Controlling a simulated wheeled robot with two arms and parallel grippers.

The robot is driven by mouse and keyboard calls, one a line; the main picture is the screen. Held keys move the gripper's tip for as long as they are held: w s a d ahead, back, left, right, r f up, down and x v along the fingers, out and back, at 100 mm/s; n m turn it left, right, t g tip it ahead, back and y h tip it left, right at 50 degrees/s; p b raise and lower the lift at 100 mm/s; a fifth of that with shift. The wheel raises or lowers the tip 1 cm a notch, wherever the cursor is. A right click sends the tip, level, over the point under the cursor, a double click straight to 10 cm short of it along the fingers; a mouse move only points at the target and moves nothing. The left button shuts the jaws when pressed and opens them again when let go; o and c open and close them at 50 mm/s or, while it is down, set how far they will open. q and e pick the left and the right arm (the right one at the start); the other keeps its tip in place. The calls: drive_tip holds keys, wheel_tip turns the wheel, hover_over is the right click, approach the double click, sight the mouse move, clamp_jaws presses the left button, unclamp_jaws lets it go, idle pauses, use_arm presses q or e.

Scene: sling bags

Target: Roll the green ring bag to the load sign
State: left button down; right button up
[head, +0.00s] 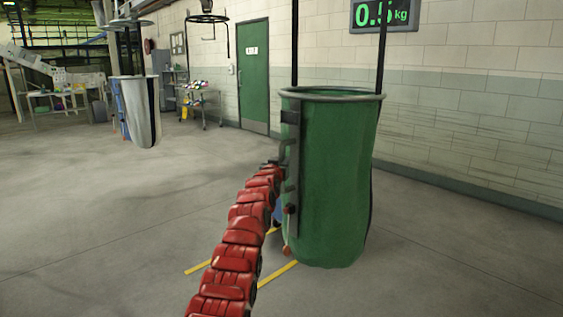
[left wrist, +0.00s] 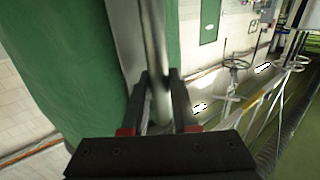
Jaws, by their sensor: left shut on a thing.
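The green ring bag (head: 338,180) hangs upright from dark straps in the head view, with a pale ring at its rim. It also fills the left of the left wrist view (left wrist: 60,60). A dark fitting runs down its left side. My red left arm reaches up to that side, and its gripper (head: 277,166) is small and partly hidden there. In the left wrist view my left gripper (left wrist: 160,105) is shut on a metal bar (left wrist: 152,40) beside the green cloth. The load sign (head: 384,14) on the right wall reads 0.5 kg. My right gripper is out of view.
A white and blue bag (head: 138,108) hangs at the back left. A green door (head: 253,78) and a small cart (head: 203,105) stand at the back. Yellow floor lines (head: 276,274) lie under the green bag. Floor to the right is clear up to the wall.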

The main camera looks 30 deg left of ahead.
use_arm(q)
drive_tip(key=shift+f, duration=0.1)
drive_tip(key=c, duration=0.7)
unclamp_jaws()
drive_tip(key=shift+s, duration=0.1)
drive_tip(key=v, duration=1.7)
drive_tip(key=shift+s, duration=0.1)
idle(0.6)
